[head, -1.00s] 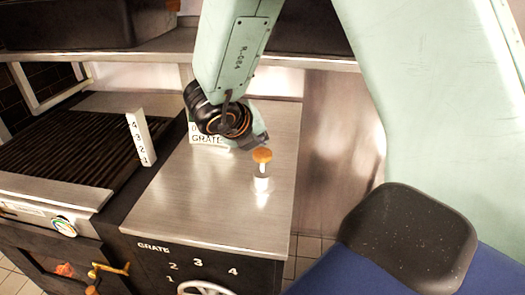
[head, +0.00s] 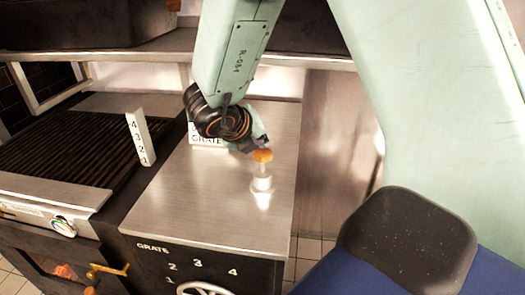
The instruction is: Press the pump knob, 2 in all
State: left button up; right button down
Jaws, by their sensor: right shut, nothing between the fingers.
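The pump knob (head: 262,156) is an orange cap on a thin pale stem above a white collar (head: 262,184), standing upright on the steel counter (head: 200,205). My right gripper (head: 260,146) is shut and empty, reaching down from above. Its dark tip is at the knob's top back edge in the head view and seems to touch it or sit just above it; I cannot tell which. The left gripper is not in view.
The counter around the knob is clear.

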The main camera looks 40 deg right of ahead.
aim_at(261, 153)
jog(key=shift+s+f+b, duration=0.1)
jog(key=shift+f+b, duration=1.35)
jog(key=shift+f, duration=0.3)
dwell(1.5)
jog(key=shift+r, duration=0.1)
jog(key=shift+d+r+p, duration=0.1)
jog(key=shift+r+p, duration=1.75)
jog(key=shift+r, duration=0.25)
jog(key=shift+r+p, duration=2.15)
jog(key=shift+r, duration=0.35)
